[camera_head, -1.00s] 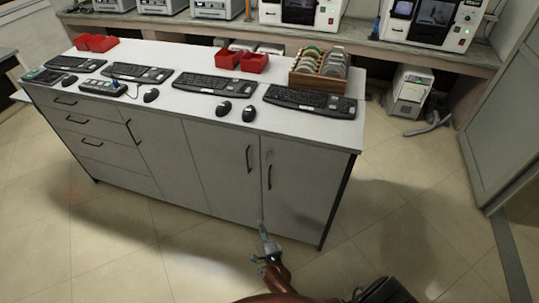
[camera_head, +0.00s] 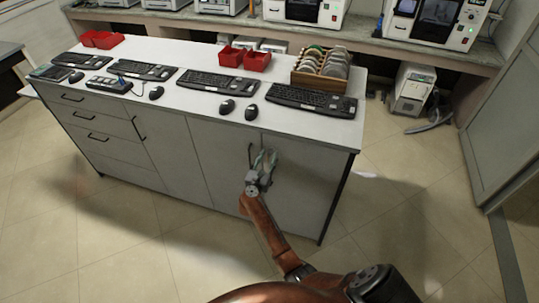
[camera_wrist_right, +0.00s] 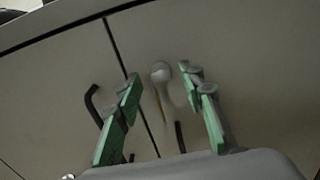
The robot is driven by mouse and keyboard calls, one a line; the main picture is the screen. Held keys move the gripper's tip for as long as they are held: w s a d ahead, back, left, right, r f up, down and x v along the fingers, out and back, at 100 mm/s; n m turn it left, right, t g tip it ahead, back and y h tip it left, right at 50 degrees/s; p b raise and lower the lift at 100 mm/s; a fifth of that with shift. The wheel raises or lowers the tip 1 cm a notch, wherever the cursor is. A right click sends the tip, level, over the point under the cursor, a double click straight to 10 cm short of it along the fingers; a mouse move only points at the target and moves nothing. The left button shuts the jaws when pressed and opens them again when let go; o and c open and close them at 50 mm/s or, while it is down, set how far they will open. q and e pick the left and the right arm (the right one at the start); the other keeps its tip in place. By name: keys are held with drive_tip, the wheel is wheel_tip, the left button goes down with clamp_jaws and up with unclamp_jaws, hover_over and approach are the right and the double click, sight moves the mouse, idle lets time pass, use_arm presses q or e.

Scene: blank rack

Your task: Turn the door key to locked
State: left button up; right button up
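The door key (camera_wrist_right: 160,72) looks like a small pale rounded piece on the grey cabinet door (camera_wrist_right: 235,60) in the right wrist view, just right of the seam between two doors. A blurred pale shape hangs below it; I cannot tell how far the key is turned. My right gripper (camera_wrist_right: 161,84) is open, its green fingers on either side of the key in the picture, with no visible contact. In the head view my right gripper (camera_head: 265,158) is in front of the cabinet doors (camera_head: 305,190) and hides the key. My left gripper is not in view.
Dark bar handles (camera_wrist_right: 92,105) sit on both doors, close to the fingers. The white countertop (camera_head: 180,98) above holds keyboards, mice, red bins (camera_head: 244,58) and a wooden rack (camera_head: 320,78). The floor in front of the cabinet is clear.

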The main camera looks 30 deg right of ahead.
drive_tip(key=shift+w+d, duration=0.35)
drive_tip(key=shift+d, duration=0.05)
clamp_jaws()
